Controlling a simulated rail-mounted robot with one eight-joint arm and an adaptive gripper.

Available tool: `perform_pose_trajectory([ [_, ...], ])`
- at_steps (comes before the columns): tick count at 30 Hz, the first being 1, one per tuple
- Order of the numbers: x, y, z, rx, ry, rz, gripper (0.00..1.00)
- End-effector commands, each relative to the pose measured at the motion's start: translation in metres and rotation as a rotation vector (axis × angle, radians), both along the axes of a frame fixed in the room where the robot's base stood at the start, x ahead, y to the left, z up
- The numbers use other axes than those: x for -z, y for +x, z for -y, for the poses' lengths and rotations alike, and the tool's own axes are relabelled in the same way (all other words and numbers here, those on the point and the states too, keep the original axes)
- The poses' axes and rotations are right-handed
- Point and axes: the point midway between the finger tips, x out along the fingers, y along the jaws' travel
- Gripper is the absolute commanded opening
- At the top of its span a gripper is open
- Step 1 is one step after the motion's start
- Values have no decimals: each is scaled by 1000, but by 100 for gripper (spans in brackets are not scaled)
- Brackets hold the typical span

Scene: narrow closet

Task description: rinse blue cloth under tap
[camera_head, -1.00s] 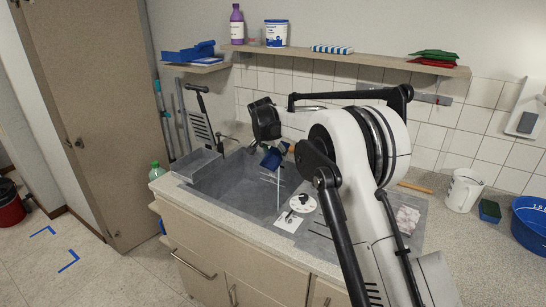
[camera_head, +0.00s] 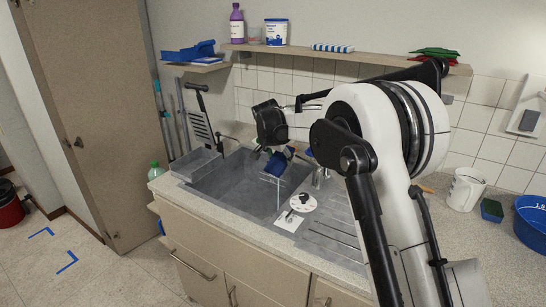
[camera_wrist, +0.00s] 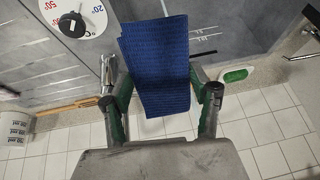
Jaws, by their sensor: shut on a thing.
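My gripper (camera_wrist: 163,98) is shut on the blue cloth (camera_wrist: 157,60), which spans the space between its fingers. In the head view the cloth (camera_head: 276,163) hangs over the sink basin (camera_head: 235,180), above its floor. A thin pale vertical line that looks like a water stream (camera_head: 278,194) shows just below the cloth. Whether it wets the cloth I cannot tell. The chrome tap (camera_head: 319,178) stands at the right of the basin, partly hidden by my arm; it also shows left of the cloth in the wrist view (camera_wrist: 108,74).
A round temperature dial (camera_head: 303,202) sits on the counter by the basin's front right. A shelf (camera_head: 345,57) with bottle and tub runs above.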

Motion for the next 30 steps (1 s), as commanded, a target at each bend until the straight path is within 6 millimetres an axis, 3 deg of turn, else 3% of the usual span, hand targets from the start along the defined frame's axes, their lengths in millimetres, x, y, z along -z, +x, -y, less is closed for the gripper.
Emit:
perform_pose_trajectory([
  [14,0,-28,12,0,0,0,28],
  [30,0,-30,13,0,0,0,28],
])
